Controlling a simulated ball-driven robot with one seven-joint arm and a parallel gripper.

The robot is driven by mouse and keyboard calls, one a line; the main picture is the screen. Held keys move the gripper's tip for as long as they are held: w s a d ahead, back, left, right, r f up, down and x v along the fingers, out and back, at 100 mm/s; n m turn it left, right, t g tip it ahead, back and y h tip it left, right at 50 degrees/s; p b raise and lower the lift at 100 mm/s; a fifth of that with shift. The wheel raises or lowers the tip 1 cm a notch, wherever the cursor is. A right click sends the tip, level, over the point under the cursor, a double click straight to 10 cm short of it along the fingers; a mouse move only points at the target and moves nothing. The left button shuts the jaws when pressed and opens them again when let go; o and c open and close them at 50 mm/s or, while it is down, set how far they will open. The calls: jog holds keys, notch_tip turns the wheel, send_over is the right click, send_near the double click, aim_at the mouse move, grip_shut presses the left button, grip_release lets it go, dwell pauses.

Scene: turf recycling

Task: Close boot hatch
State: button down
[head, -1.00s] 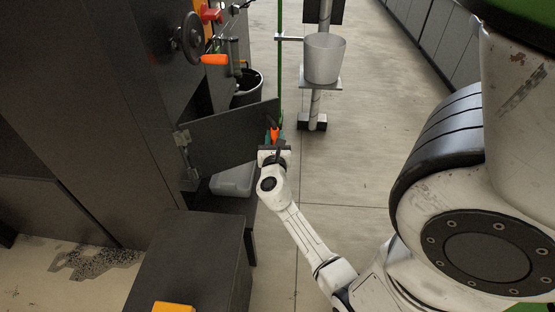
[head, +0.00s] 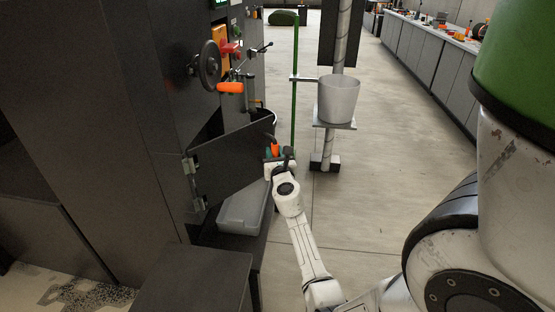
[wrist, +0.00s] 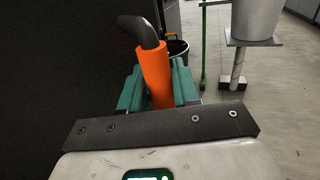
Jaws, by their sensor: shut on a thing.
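The boot hatch (head: 232,163) is a dark flat door, hinged at its left side on the tall dark machine (head: 100,120). It stands partly open in the head view, its free edge toward my gripper. My gripper (head: 275,153) is at that free edge. In the wrist view its teal fingers (wrist: 158,88) are shut on an orange handle (wrist: 154,75) with a dark curved end. The dark surface filling the left of the wrist view appears to be the hatch. A grey bin (head: 243,207) sits below the hatch, partly hidden by it.
A handwheel (head: 207,65) with an orange grip (head: 229,87) juts from the machine above the hatch. A pale bucket (head: 338,99) stands on a post shelf beyond my gripper. A dark box (head: 195,280) is in front. Floor to the right is clear.

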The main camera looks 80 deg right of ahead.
aim_at(260, 150)
jog(key=shift+w+d+n+t+y+b, duration=0.35)
jog(key=shift+w+d+n+t+b, duration=0.1)
jog(key=shift+w+d+t+b, duration=0.3)
jog(key=shift+w+d+n+t+y+b, duration=0.35)
jog(key=shift+w+d+n+t+b, duration=0.15)
jog(key=shift+w, duration=0.35)
jog(key=w+d+n+t+y+b, duration=0.4)
jog(key=w+n+t+y+b, duration=0.2)
jog(key=w, duration=0.7)
jog(key=shift+d+y+b, duration=0.2)
jog(key=shift+y+b, duration=0.2)
jog(key=shift+b, duration=1)
jog(key=c, duration=1)
grip_release()
jog(key=shift+o, duration=0.2)
jog(key=shift+s, duration=0.1)
jog(key=shift+s, duration=0.1)
jog(key=p+v, duration=0.3)
jog(key=v, duration=0.7)
jog(key=shift+s+a+f, duration=0.2)
jog(key=shift+s+a, duration=0.05)
